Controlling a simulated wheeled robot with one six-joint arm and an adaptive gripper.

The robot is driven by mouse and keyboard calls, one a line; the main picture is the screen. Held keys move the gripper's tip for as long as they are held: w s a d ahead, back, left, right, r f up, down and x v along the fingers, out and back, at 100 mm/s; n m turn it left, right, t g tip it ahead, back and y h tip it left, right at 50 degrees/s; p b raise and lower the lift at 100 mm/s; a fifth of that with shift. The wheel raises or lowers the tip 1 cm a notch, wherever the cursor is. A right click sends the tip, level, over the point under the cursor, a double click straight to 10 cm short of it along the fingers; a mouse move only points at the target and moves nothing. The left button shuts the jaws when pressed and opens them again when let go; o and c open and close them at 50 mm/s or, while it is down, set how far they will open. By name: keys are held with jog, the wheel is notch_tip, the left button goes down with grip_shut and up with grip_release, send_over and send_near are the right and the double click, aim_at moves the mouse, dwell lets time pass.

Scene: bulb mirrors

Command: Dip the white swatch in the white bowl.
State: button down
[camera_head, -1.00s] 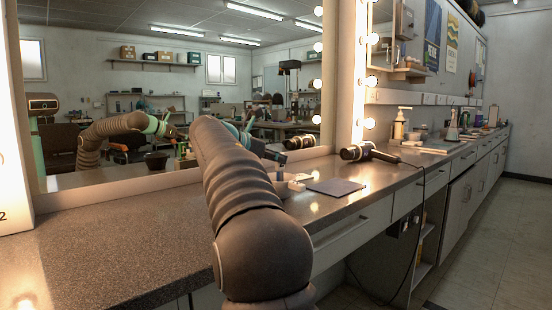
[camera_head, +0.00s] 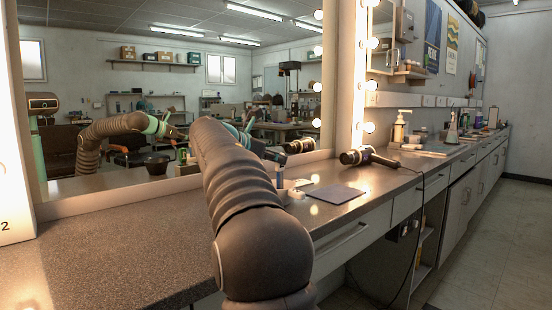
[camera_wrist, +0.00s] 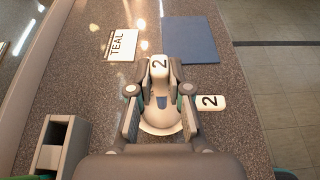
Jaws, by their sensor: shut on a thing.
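The block is between the fingertips, above the speckled counter. A pale rounded shape (camera_wrist: 161,125) shows between the fingers, below the block in the picture; it may be part of the white bowl, but I cannot tell. In the head view my arm hides most of my gripper.
A white "TEAL" card (camera_wrist: 120,45) and a flat blue mat (camera_wrist: 187,42) lie beyond the gripper. A grey open box (camera_wrist: 52,145) stands at left. A hair dryer (camera_head: 368,157) lies farther along the counter.

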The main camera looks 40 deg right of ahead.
notch_tip(320, 180, up, 4)
jog(key=p, duration=0.4)
dwell(0.6)
jog(key=shift+r, duration=2.4)
